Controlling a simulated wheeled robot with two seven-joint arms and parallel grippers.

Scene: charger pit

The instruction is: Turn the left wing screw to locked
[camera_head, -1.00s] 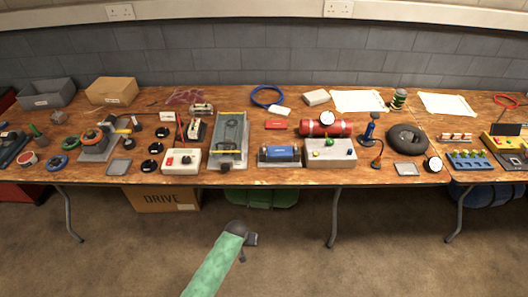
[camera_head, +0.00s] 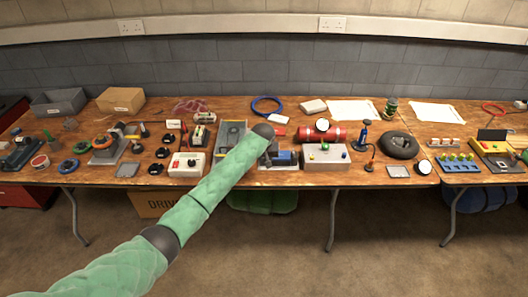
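A blue block sits in a grey cradle (camera_head: 279,167), with the blue block's face (camera_head: 284,157) showing near the table's front edge. My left arm reaches in from the lower left, and its dark wrist covers the area just left of and behind the cradle. My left gripper (camera_head: 267,160) points down at the cradle's left end. It is small and dark, so I cannot tell whether it is open or touches anything. No wing screw can be made out; the cradle's left end is hidden behind the gripper. My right gripper is not in view.
The long wooden table (camera_head: 225,182) is crowded. A grey tray unit (camera_head: 230,137) stands left of the cradle, partly behind my arm. A grey box with coloured knobs (camera_head: 326,153) stands close on the right. A red cylinder (camera_head: 308,134) lies behind.

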